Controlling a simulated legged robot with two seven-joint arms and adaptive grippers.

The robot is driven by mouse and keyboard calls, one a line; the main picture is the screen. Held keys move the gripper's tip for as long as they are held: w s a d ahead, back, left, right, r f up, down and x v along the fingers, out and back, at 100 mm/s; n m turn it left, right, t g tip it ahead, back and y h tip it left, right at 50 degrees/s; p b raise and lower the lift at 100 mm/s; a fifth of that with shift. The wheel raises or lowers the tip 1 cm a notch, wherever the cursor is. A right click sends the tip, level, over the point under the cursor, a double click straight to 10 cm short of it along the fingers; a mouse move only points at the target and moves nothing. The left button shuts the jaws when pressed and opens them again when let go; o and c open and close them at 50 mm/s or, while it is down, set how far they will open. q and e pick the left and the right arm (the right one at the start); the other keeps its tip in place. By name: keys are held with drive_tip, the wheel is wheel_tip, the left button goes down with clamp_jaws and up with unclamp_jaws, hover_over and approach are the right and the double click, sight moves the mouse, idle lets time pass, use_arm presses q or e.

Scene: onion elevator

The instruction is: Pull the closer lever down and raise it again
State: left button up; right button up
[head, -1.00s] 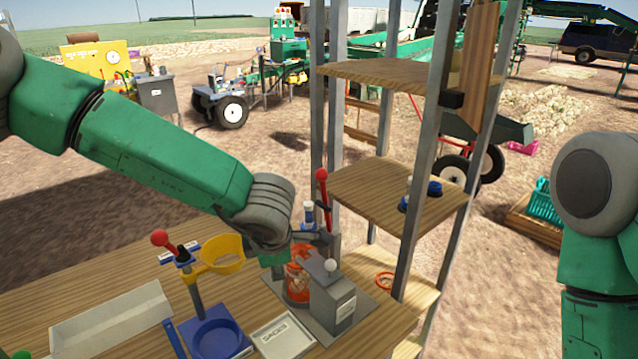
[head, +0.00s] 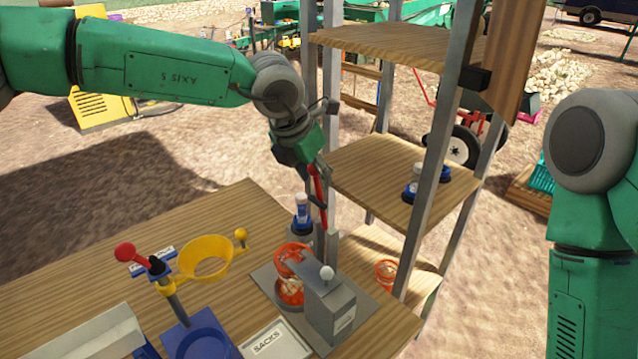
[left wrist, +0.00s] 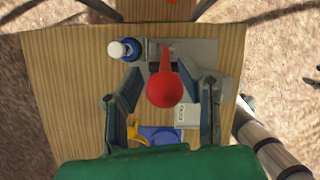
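The closer is a grey machine (head: 332,308) at the table's right end, with a white-knobbed box and an orange net (head: 291,275) beside it. Its red lever (head: 319,200) stands nearly upright behind it, against the shelf post. My left gripper (head: 318,172) is at the lever's top, pointing down, and hides the knob in the head view. In the left wrist view the red knob (left wrist: 164,90) sits between the two spread fingers (left wrist: 166,82), with a visible gap on each side. My right arm stands at the right of the head view; its gripper is out of view.
A second red-knobbed lever (head: 127,252) stands at the left with a yellow ring (head: 206,258) and blue base. A blue-white bottle (head: 301,212) is close to the red lever. A wooden shelf (head: 385,180) with metal posts stands to the right. A SACKS tray (head: 274,343) lies in front.

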sight(319, 199)
use_arm(q)
drive_tip(key=shift+x, duration=1.05)
drive_tip(key=shift+w+d+f, duration=0.1)
drive_tip(key=shift+d+f, duration=0.35)
drive_tip(key=shift+f, duration=0.15)
drive_tip(key=shift+a, duration=0.1)
clamp_jaws()
drive_tip(key=shift+a, duration=0.1)
